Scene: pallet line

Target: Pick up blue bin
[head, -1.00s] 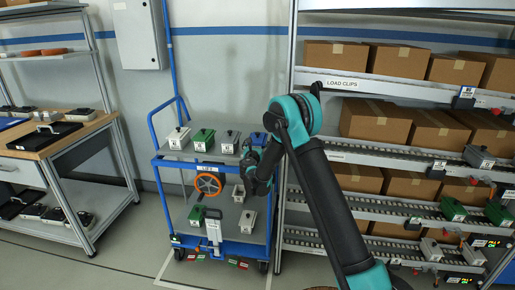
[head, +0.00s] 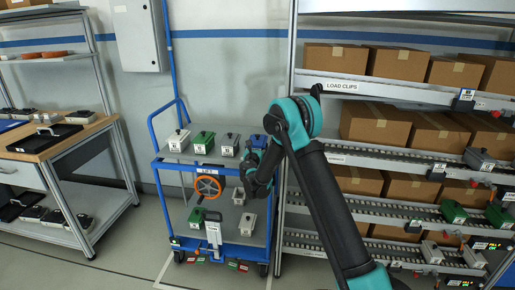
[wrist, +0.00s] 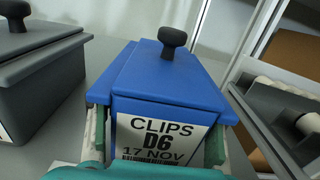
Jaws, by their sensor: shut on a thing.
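The blue bin (wrist: 165,75) fills the middle of the wrist view. It has a blue lid with a black knob and a white label reading "CLIPS D6 17 NOV". My gripper (wrist: 155,150) is shut on the bin, with a finger at each side of its labelled end. In the head view the blue bin (head: 257,141) shows at the right end of the cart's top shelf, partly hidden by my arm and gripper (head: 254,160). I cannot tell whether the bin touches the shelf.
A grey bin (wrist: 38,75) stands close to the left of the blue one. The blue cart (head: 190,160) also carries white, green and grey bins. A flow rack (head: 400,95) with cardboard boxes stands close on the right. A workbench (head: 60,140) is at the left.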

